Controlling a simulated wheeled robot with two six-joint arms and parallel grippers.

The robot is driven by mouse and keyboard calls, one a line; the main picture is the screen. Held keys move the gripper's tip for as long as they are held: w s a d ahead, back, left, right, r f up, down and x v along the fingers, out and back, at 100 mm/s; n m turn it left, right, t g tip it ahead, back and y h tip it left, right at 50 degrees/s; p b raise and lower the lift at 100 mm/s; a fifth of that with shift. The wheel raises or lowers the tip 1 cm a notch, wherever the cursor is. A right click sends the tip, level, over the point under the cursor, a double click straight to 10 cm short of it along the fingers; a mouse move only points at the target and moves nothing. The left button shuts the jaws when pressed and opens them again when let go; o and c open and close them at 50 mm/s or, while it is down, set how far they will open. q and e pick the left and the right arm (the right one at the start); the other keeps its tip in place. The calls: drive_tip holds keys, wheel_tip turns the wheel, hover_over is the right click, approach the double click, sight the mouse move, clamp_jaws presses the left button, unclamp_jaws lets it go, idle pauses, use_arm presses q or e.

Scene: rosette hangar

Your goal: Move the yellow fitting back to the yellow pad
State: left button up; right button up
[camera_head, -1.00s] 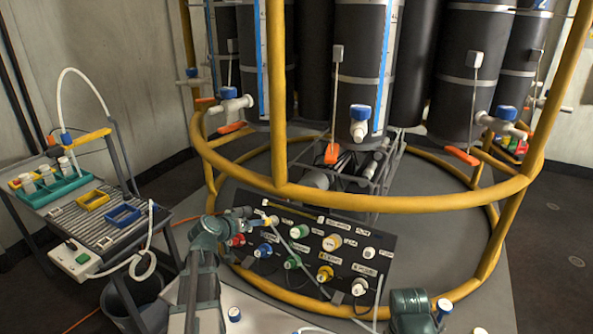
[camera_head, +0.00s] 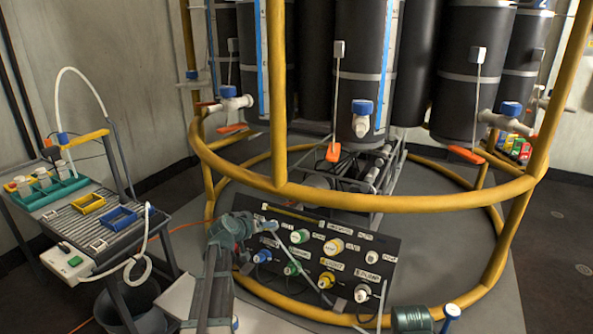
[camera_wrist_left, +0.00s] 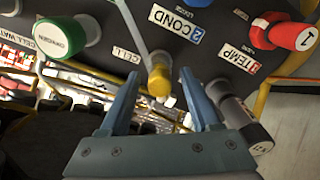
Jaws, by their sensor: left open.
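The yellow fitting (camera_wrist_left: 159,82) hangs on the end of a thin grey tube in the left wrist view. It lies between the fingertips of my left gripper (camera_wrist_left: 163,90), which is open, with a visible gap on both sides. In the head view my left gripper (camera_head: 256,224) is at the top left of the dark connector panel (camera_head: 350,245), and the fitting is small and hard to make out there. The yellow pad, seen as a yellow-rimmed frame (camera_head: 88,203), lies on the ribbed side table at left. My right gripper is out of view.
A blue-rimmed frame (camera_head: 121,217) lies beside the yellow one. A green rack (camera_head: 50,193) with bottles stands behind them. A red plug (camera_wrist_left: 290,35) and a green plug (camera_wrist_left: 62,35) flank the fitting. A yellow ring rail (camera_head: 380,204) passes above the panel.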

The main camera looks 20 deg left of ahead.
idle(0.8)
use_arm(q)
clamp_jaws()
drive_tip(key=shift+s+r, duration=0.1)
drive_tip(key=shift+s, duration=0.05)
idle(1.3)
drive_tip(key=p+v, duration=0.3)
drive_tip(key=v, duration=0.2)
drive_tip(key=shift+s+r, duration=0.2)
drive_tip(key=shift+s, duration=0.15)
idle(0.8)
